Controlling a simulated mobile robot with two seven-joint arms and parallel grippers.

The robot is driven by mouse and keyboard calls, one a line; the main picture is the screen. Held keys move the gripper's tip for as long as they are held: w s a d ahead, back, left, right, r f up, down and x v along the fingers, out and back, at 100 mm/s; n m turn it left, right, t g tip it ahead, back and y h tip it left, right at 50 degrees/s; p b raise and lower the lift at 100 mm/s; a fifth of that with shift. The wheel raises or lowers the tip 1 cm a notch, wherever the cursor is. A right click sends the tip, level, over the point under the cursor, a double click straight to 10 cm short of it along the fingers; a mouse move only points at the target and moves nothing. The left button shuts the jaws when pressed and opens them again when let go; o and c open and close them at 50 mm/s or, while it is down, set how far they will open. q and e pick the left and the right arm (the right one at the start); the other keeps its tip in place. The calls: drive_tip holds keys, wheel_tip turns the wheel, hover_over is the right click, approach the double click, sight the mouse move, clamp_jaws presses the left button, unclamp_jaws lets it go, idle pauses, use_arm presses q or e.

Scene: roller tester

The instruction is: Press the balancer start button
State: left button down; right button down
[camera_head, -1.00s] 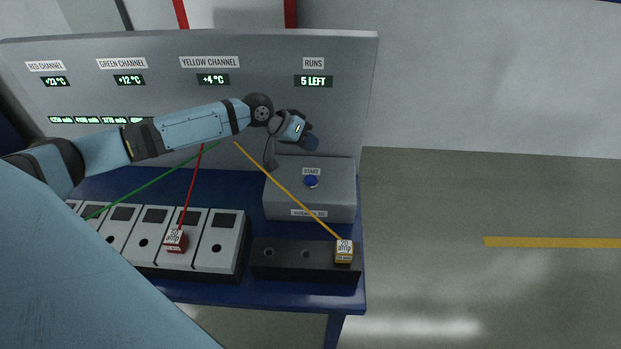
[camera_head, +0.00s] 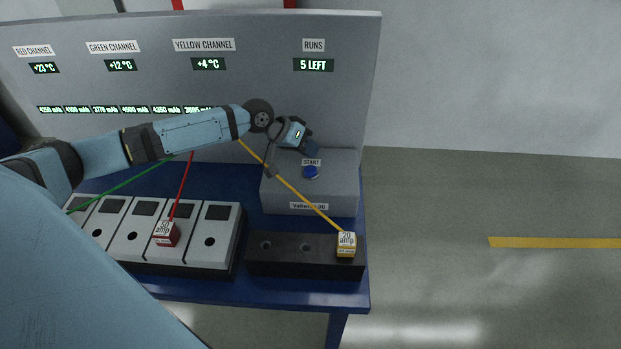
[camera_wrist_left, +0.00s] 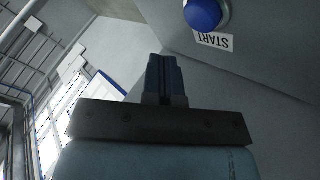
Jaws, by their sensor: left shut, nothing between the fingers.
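The blue round start button (camera_head: 311,172) sits on top of a grey box (camera_head: 335,201), below a START label. My left gripper (camera_head: 312,149) is shut and empty, its blue fingertips above and just behind the button in the head view, apart from it. In the left wrist view the shut fingers (camera_wrist_left: 165,72) point toward the box, and the button (camera_wrist_left: 203,14) is at the top edge, partly cut off, a little right of the fingertips. My right gripper is not in view.
A yellow 20 amp plug (camera_head: 346,244) stands in the right end of a black block (camera_head: 285,263). A red plug (camera_head: 166,233) sits on one of several grey modules (camera_head: 213,244). Yellow, red and green cables run below my arm. A display panel (camera_head: 270,70) stands behind.

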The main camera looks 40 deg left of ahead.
sight(309, 168)
use_arm(q)
wheel_tip(309, 168, down, 2)
drive_tip(key=shift+f, duration=0.3)
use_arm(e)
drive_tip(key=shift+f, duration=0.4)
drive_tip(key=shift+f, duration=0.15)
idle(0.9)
use_arm(q)
drive_tip(key=shift+f, duration=0.15)
idle(0.3)
drive_tip(key=shift+f, duration=0.3)
